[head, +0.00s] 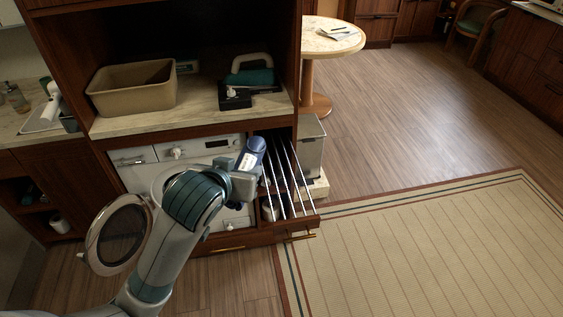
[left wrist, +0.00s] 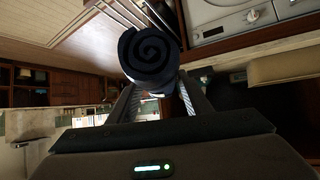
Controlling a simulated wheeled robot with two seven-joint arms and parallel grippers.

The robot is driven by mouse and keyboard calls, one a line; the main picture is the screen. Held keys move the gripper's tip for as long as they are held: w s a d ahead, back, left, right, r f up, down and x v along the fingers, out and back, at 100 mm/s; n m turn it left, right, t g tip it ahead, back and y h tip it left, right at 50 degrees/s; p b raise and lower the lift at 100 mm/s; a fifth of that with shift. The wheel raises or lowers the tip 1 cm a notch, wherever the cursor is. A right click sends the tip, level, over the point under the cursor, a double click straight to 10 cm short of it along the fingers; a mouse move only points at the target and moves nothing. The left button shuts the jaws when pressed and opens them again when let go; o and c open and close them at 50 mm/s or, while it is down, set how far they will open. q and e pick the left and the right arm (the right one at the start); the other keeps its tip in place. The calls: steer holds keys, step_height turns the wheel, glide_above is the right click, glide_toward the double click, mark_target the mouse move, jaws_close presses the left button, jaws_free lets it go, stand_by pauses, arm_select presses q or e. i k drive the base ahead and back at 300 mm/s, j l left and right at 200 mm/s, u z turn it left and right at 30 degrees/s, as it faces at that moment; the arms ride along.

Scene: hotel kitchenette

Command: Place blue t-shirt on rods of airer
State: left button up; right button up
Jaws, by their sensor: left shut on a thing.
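The blue t-shirt (head: 256,145) is a rolled-up bundle. In the left wrist view the dark blue roll (left wrist: 150,52) shows its spiral end between the fingers. My left gripper (head: 247,162) is shut on it and holds it at the left side of the airer. The airer (head: 290,180) is a pull-out frame with several pale parallel rods, drawn out of the cabinet beside the washing machine. Its rods also show in the left wrist view (left wrist: 128,12). I cannot tell whether the roll touches the rods. My right gripper is not in view.
The washing machine (head: 215,145) has its round door (head: 118,235) standing open at left. The counter above holds a tan bin (head: 132,87) and an iron (head: 250,72). A grey bin (head: 311,148) stands behind the airer. Floor and rug (head: 430,250) to the right are clear.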

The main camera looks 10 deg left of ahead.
mark_target(283, 172)
steer(key=i+l+u, duration=0.4)
steer(key=i+l, duration=0.35)
steer(key=i+l+u, duration=0.15)
steer(key=l, duration=0.45)
steer(key=i+l+u, duration=0.2)
steer(key=l, duration=0.4)
steer(key=l+u, duration=0.15)
steer(key=l, duration=0.45)
steer(key=k+l+u, duration=0.15)
steer(key=l, duration=0.25)
steer(key=k+l+u, duration=0.1)
steer(key=l, duration=0.3)
steer(key=k+u, duration=0.3)
steer(key=k, duration=0.35)
